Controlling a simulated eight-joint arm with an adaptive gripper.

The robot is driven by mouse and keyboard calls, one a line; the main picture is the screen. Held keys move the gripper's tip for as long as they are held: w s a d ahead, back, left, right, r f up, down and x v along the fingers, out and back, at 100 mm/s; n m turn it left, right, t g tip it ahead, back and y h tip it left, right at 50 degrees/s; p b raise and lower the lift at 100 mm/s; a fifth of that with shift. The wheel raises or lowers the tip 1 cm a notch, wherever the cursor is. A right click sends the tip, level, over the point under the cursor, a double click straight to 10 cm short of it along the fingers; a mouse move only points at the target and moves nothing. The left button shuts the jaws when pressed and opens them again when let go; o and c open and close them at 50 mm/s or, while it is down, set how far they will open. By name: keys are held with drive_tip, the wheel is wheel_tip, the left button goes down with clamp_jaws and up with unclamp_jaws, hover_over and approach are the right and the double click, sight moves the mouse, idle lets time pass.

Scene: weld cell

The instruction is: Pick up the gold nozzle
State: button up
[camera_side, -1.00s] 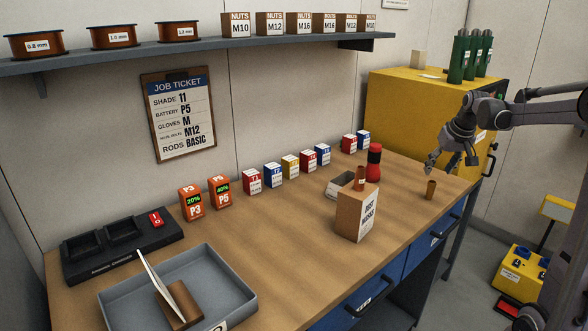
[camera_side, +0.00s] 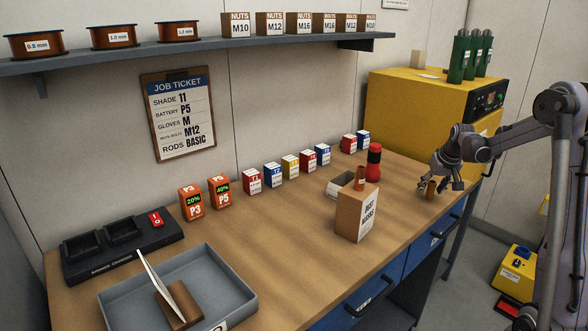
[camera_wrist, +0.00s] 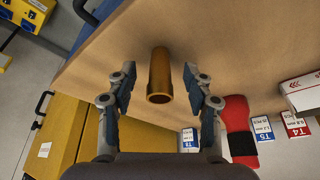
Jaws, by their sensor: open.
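The gold nozzle (camera_side: 430,190) stands upright on the wooden workbench near its right end. In the wrist view my gripper (camera_wrist: 159,84) is open, with a finger on each side of the nozzle and a visible gap on both sides.
Small labelled boxes (camera_side: 308,158) line the wall. The bench's front edge is close to the nozzle.

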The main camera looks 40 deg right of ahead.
drive_tip(key=shift+w+d+f, duration=0.1)
drive_tip(key=shift+w+f, duration=0.05)
drive_tip(key=shift+f, duration=0.35)
clamp_jaws()
